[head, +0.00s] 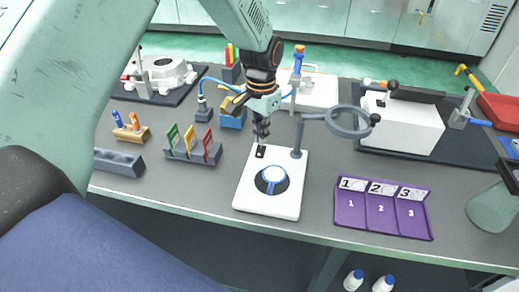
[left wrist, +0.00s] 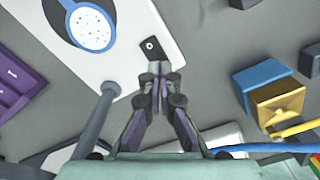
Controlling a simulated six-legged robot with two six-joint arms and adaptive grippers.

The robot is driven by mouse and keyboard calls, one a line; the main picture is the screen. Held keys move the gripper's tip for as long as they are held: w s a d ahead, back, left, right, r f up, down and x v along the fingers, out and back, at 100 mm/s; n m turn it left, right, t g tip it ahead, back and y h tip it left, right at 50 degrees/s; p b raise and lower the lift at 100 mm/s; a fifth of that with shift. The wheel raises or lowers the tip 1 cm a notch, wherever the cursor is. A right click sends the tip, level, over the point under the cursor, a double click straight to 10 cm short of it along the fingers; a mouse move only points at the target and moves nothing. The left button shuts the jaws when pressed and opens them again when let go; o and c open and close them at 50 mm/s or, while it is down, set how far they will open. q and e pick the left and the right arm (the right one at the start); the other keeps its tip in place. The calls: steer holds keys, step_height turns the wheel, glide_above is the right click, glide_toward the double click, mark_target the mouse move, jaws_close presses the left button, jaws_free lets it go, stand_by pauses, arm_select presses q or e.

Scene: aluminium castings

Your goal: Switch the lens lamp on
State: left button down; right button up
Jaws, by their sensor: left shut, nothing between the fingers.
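The lens lamp has a white base plate (head: 270,207) with a round blue-rimmed white disc (head: 271,179) on it. A grey post (head: 298,142) carries a ring-shaped lens (head: 349,122) to the right. A small black switch (head: 260,152) sits at the plate's back left corner; it also shows in the left wrist view (left wrist: 151,47). My left gripper (head: 262,140) is shut and empty, pointing down, its tips right by the switch. In the left wrist view the fingertips (left wrist: 157,70) overlap the switch's near edge; contact cannot be told. My right gripper does not show.
A purple numbered tray (head: 383,229) lies to the right of the lamp. A rack with coloured cards (head: 192,153) stands to its left. A blue and yellow block (head: 232,118) is behind left. A white box (head: 401,127) stands at the back right. Grey tabletop is clear around the plate's front.

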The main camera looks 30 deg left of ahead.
mark_target(261, 147)
arm_select(q)
steer(key=shift+d, duration=0.1)
steer(key=shift+f+b, duration=0.4)
steer(key=shift+f, duration=0.65)
stand_by(0.7)
steer(key=shift+s+f, duration=0.1)
steer(key=shift+s, duration=0.05)
step_height(261, 147, up, 2)
steer(key=shift+p, duration=1.1)
step_height(261, 147, up, 2)
steer(key=shift+p, duration=0.9)
steer(key=shift+w+r+p, duration=0.2)
steer(key=shift+r+p, duration=0.85)
steer(key=shift+p, duration=0.05)
steer(key=shift+s+r+p, duration=0.15)
steer(key=shift+r+p, duration=0.3)
steer(key=shift+r, duration=0.05)
steer(key=shift+f, duration=0.1)
